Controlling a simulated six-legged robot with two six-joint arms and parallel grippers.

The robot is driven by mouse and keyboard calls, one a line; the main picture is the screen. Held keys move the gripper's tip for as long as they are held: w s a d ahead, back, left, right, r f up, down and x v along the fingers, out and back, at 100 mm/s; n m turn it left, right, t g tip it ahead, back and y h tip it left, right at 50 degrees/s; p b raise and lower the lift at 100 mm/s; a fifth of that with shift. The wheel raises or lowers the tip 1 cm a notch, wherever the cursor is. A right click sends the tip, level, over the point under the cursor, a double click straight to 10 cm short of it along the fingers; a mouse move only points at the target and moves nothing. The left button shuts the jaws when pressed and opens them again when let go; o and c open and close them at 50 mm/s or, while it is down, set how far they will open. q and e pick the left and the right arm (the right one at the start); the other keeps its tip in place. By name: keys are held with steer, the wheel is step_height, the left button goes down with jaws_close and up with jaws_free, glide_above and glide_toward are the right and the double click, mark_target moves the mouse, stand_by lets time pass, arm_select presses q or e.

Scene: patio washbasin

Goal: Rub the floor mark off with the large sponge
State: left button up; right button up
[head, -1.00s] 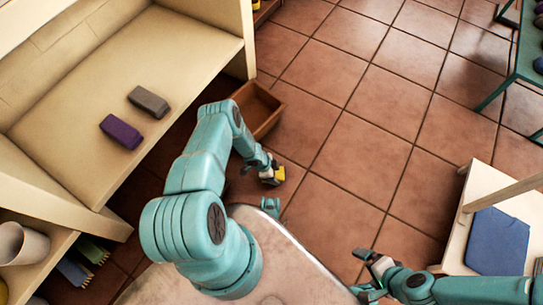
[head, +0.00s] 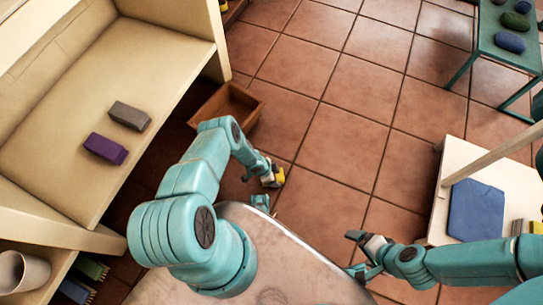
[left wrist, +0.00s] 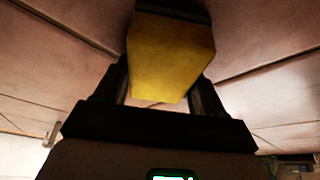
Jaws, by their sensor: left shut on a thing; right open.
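My left gripper (head: 270,178) is shut on a yellow sponge (head: 277,176), low over the tiled floor in the head view. In the left wrist view the sponge (left wrist: 170,58) sits between the two dark fingers, with a dark layer along its far edge. I cannot tell whether it touches the tiles. My right gripper (head: 358,254) is open and empty at the lower right of the head view. No floor mark can be made out on the visible terracotta tiles (head: 325,140); my left arm and body hide some of the floor.
A brown wooden box (head: 228,112) stands on the floor just beyond my left arm. A cream bench (head: 60,140) with grey (head: 129,115) and purple (head: 106,148) blocks is at left. A pale stand with a blue cloth (head: 476,210) is at right. The middle floor is clear.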

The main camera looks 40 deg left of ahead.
arm_select(q)
steer(key=shift+s+d+f, duration=0.1)
steer(key=shift+d, duration=0.05)
step_height(320, 180, up, 6)
steer(key=p, duration=0.5)
steer(key=shift+p, duration=0.35)
step_height(320, 180, up, 3)
steer(key=p, duration=0.3)
stand_by(0.3)
